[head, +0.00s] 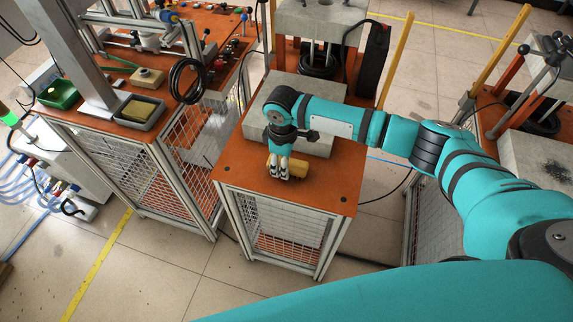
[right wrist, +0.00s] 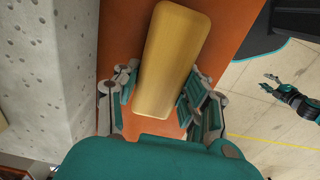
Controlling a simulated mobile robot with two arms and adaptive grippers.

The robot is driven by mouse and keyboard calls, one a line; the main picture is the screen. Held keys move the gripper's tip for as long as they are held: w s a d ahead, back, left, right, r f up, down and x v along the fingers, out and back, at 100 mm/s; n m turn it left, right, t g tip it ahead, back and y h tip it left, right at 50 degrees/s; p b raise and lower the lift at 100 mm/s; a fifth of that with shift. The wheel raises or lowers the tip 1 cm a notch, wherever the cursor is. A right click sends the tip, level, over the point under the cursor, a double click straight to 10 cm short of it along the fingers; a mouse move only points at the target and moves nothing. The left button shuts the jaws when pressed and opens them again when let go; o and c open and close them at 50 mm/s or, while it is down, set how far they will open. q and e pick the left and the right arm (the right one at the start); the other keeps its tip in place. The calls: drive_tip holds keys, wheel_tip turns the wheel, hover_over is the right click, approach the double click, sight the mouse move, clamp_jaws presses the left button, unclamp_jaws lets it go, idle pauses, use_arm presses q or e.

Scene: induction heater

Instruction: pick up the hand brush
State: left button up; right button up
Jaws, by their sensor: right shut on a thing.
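The hand brush shows as a tan, wooden block (head: 299,167) near the front of the orange tabletop of the middle stand in the head view. My right gripper (head: 282,174) points down over it and covers part of it. In the right wrist view, the long, rounded brush back (right wrist: 170,55) lies between the two fingers, and the right gripper (right wrist: 160,103) is shut on it. Its bristles are hidden. I cannot tell whether it touches the tabletop. My left gripper (right wrist: 271,79) shows far off in the right wrist view, fingers apart and empty.
A grey concrete block (head: 318,140) stands behind the brush on the orange tabletop (head: 262,190). The bench at left holds a grey tray (head: 155,122), a green box (head: 58,97) and a black cable coil (head: 187,80). The tabletop's front is clear.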

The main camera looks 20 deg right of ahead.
drive_tip(key=shift+r, duration=0.15)
drive_tip(key=shift+r, duration=0.3)
drive_tip(key=shift+s+d+r+b, duration=0.1)
drive_tip(key=shift+s+r+b, duration=0.25)
drive_tip(key=shift+r, duration=0.3)
drive_tip(key=shift+s+r+b, duration=0.2)
drive_tip(key=shift+r+b, duration=0.15)
drive_tip(key=shift+r, duration=0.25)
drive_tip(key=s+d+r+b, duration=0.1)
drive_tip(key=s+d+b, duration=0.1)
drive_tip(key=s, duration=1.2)
drive_tip(key=shift+s+d+r, duration=0.3)
drive_tip(key=shift+s+d, duration=0.05)
drive_tip(key=shift+d, duration=0.05)
